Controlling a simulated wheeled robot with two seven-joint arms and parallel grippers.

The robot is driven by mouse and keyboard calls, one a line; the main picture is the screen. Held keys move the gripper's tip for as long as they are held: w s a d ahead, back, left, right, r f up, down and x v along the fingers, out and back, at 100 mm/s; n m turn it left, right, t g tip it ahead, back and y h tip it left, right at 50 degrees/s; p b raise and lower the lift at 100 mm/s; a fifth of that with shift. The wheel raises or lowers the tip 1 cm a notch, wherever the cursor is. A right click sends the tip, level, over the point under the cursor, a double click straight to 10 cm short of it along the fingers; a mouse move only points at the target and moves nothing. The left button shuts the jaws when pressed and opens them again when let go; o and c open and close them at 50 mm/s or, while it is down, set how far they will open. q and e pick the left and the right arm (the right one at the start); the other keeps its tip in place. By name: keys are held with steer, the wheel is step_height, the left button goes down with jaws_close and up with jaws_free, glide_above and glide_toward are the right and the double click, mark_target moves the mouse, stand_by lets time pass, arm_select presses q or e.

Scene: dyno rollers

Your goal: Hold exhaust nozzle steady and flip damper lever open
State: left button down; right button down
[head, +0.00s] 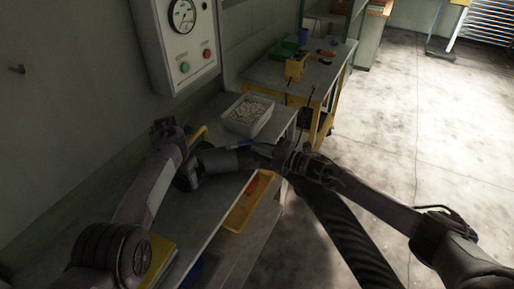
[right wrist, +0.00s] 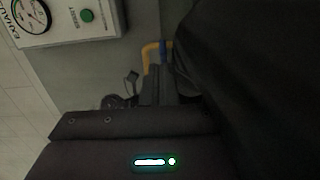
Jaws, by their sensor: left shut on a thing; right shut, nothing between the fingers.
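A yellow lever (head: 198,134) stands up beside the tip of my left arm in the head view. In the right wrist view the bent yellow lever (right wrist: 152,48) has a blue piece at its right. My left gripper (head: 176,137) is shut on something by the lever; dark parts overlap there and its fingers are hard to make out. The nozzle cannot be told clearly from the arm parts. A black ribbed hose (head: 345,240) runs beneath my right arm. My right gripper (right wrist: 158,84) is shut and empty, its fingertips close below the lever in the right wrist view; contact cannot be told.
A wall panel (head: 178,45) with a gauge and buttons hangs above the bench. A white tub (head: 248,115) of pale pieces stands on the bench. A yellow tray (head: 245,205) sits below the bench edge. A yellow-legged table (head: 330,70) stands behind. Floor at right is clear.

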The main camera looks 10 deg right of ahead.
arm_select(q)
steer(key=shift+s+f, duration=0.25)
steer(key=shift+s, duration=0.1)
arm_select(e)
steer(key=w+d+v, duration=0.1)
steer(key=v, duration=0.9)
steer(key=shift+w+d+f, duration=0.2)
steer(key=shift+w+d, duration=0.05)
steer(key=shift+d, duration=0.15)
